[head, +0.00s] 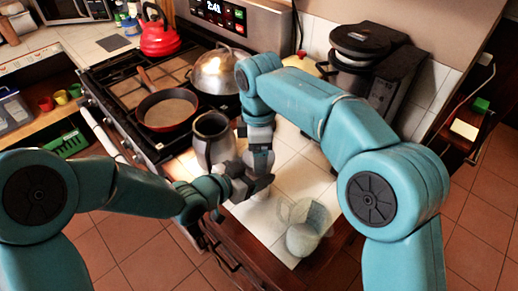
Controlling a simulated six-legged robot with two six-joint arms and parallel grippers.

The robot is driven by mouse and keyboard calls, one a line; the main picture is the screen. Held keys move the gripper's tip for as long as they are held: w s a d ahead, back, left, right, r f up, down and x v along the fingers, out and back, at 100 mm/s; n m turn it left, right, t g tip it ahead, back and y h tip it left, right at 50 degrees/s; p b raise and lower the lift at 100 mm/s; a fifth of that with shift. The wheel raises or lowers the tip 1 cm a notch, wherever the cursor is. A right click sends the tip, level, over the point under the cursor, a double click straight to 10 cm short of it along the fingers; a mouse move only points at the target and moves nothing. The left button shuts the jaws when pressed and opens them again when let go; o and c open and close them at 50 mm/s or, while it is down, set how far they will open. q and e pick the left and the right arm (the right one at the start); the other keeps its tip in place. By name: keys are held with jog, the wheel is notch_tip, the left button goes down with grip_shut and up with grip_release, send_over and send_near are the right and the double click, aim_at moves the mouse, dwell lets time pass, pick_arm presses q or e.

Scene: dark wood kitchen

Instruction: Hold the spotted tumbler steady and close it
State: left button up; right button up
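No spots can be made out on any vessel. A pale, see-through tumbler-like vessel (303,238) stands near the front of the white tiled counter; its top looks uneven, and I cannot tell whether a lid is on it. A grey metal jug-like vessel (213,143) stands beside the stove, just behind my grippers. My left gripper (243,180) reaches in from the left, left of the pale vessel and apart from it. My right gripper (260,178) points down close beside the left one. The two overlap, so their fingertips and anything between them are hidden.
A stove holds a red pan (167,109), a domed silver pot (219,74) and a red kettle (158,35). A black appliance (362,65) stands at the back right. White counter (301,180) is free between the grippers and the pale vessel.

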jog(key=shift+f, duration=0.55)
pick_arm(q)
grip_shut()
pick_arm(e)
jog(key=o, duration=0.9)
jog(key=shift+f, duration=0.1)
jog(key=shift+r, duration=2.3)
